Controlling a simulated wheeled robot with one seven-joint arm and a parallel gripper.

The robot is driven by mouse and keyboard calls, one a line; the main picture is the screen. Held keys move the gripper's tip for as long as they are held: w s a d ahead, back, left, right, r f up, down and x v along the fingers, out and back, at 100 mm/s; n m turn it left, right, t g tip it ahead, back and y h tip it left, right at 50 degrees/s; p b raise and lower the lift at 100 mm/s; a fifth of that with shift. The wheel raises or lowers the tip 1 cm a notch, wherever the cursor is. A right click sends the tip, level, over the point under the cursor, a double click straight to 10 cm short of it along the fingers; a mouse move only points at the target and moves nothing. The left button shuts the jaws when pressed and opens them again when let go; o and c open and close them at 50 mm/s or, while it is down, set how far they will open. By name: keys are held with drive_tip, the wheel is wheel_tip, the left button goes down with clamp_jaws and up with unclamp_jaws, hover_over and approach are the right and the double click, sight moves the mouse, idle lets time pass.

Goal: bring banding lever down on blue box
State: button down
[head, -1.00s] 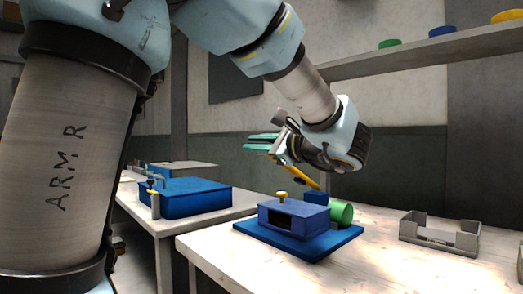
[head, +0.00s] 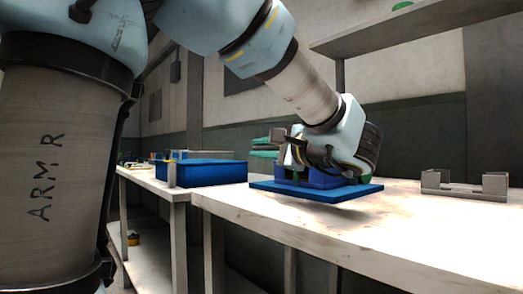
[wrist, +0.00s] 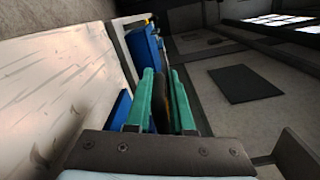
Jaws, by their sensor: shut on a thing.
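In the head view a blue box (head: 325,180) sits on a flat blue base plate (head: 312,192) on the near bench. My gripper (head: 265,148) is just above the box, its green fingers pointing left, and the wrist covers much of the box. In the wrist view the green fingers (wrist: 163,108) are close together with a dark piece between them, which appears to be the grip of the banding lever (wrist: 161,112). The lever's yellow arm is mostly hidden behind my wrist, so I cannot tell whether it touches the box.
A larger blue box (head: 208,172) stands on the bench to the left. A grey open bracket (head: 465,186) stands on the near bench at right. The bench top (head: 420,225) is clear in front. A shelf (head: 420,35) hangs above.

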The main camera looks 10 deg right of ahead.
drive_tip(key=shift+d+f, duration=0.1)
drive_tip(key=shift+f, duration=0.4)
drive_tip(key=c, duration=0.8)
unclamp_jaws()
drive_tip(key=shift+c, duration=0.2)
drive_tip(key=shift+r, duration=0.1)
drive_tip(key=shift+s+d+r, duration=0.1)
drive_tip(key=shift+s+d, duration=0.05)
drive_tip(key=shift+s, duration=0.1)
drive_tip(key=p+v, duration=0.1)
drive_tip(key=v, duration=0.9)
drive_tip(key=shift+s, duration=0.2)
